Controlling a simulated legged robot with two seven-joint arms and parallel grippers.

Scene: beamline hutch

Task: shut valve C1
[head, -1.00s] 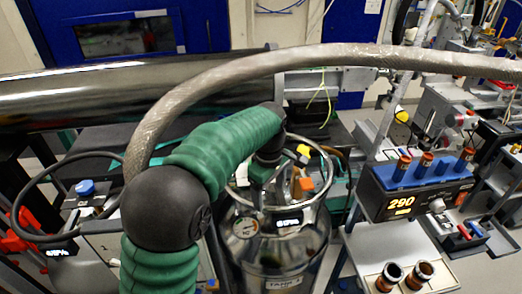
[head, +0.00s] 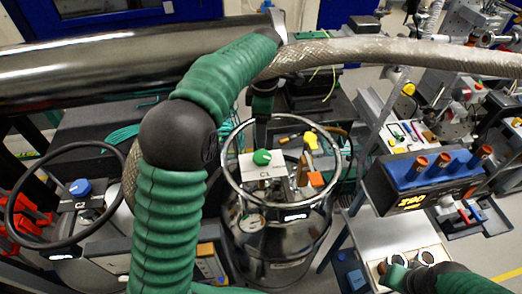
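Valve C1 has a round green knob (head: 262,157) on a white plate marked C1, at the top of the steel vessel in the middle of the head view. My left arm rises in its green sleeve, bends over, and comes down behind the plate. My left gripper (head: 262,112) points down just beyond the knob. Its fingertips are dark and partly hidden, so I cannot tell whether they touch the knob or how far apart they are.
A steel guard ring (head: 226,166) surrounds the vessel top. A braided hose (head: 390,50) arches across the back. Valve C2's blue knob (head: 80,187) is at left, inside a dark loop. A controller (head: 405,200) with an orange display stands at right.

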